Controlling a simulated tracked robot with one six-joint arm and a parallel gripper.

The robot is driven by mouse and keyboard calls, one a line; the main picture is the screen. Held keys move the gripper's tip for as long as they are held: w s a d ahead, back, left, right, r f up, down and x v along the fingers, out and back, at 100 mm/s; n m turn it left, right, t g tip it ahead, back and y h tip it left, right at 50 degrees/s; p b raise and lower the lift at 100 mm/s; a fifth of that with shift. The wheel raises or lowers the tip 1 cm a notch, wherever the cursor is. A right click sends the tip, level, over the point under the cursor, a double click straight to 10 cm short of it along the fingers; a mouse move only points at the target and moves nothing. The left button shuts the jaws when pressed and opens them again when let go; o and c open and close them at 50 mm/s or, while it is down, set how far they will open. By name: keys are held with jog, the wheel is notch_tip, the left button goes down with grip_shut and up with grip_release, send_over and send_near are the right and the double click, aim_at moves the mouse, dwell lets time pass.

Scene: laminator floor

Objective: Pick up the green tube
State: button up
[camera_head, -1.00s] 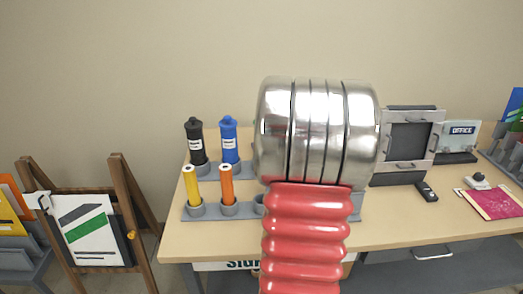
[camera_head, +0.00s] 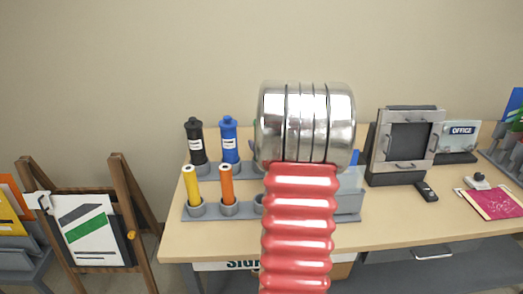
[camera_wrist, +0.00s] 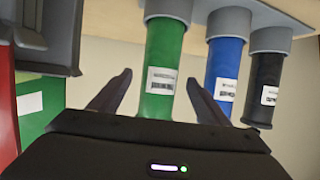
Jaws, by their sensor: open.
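The green tube (camera_wrist: 165,55) stands in a grey holder and carries a white barcode label. In the wrist view it appears upside down, between the two open fingers of my gripper (camera_wrist: 154,95), with a gap on each side. In the head view my arm hides nearly all of the green tube; only a green sliver (camera_head: 254,125) shows at the arm's left edge. My gripper's fingers are hidden in the head view.
A blue tube (camera_head: 229,140) and a black tube (camera_head: 195,142) stand left of the arm. A yellow tube (camera_head: 192,186) and an orange tube (camera_head: 226,184) stand in the front rack (camera_head: 240,209). A grey framed device (camera_head: 408,140) is at right on the desk (camera_head: 400,218).

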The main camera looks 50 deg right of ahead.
jog(key=x, duration=0.4)
jog(key=shift+w+d+f, duration=0.1)
jog(key=shift+c, duration=0.2)
dwell(0.3)
jog(key=c, duration=1.5)
jog(key=shift+o, duration=0.2)
